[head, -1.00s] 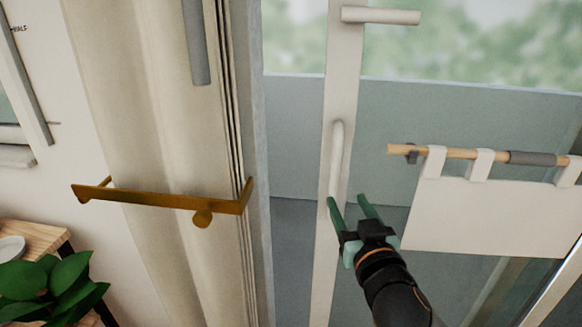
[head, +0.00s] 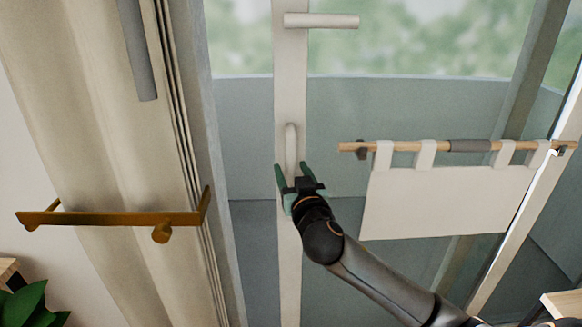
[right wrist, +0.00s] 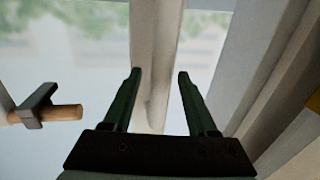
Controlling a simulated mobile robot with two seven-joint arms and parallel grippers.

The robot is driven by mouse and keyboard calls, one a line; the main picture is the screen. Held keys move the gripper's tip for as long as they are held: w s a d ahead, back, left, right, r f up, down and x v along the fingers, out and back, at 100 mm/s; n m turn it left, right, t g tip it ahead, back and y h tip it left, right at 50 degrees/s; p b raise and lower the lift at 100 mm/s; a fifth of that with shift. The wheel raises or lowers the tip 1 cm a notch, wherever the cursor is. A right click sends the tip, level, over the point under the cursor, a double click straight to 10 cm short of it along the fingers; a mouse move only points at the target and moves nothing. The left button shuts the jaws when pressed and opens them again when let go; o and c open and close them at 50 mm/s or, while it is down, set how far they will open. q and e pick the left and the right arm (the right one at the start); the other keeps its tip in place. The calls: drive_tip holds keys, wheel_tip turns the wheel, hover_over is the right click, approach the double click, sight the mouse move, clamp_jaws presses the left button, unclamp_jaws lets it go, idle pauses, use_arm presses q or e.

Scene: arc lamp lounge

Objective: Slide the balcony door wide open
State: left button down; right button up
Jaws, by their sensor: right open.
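The balcony door's pale upright frame (head: 290,95) runs down the middle of the head view, with glass to its right. A strip of balcony shows between this upright and the jamb (head: 222,200) to its left. A pale vertical bar handle (head: 291,145) is on the upright. My right gripper (head: 294,168) is open, its green fingers on either side of the handle's lower part; I cannot tell if they touch it. My left gripper is not in view.
A beige curtain (head: 90,130) hangs at the left, with a brass rail (head: 110,218) across it. A wooden rod (head: 405,148) with a white cloth (head: 440,200) is to the right of the handle. A short pale bar (head: 320,20) sticks out above. A plant (head: 30,305) is at lower left.

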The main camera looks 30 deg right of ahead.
drive_tip(key=shift+w+d, duration=0.15)
drive_tip(key=shift+w, duration=0.35)
clamp_jaws()
idle(1.2)
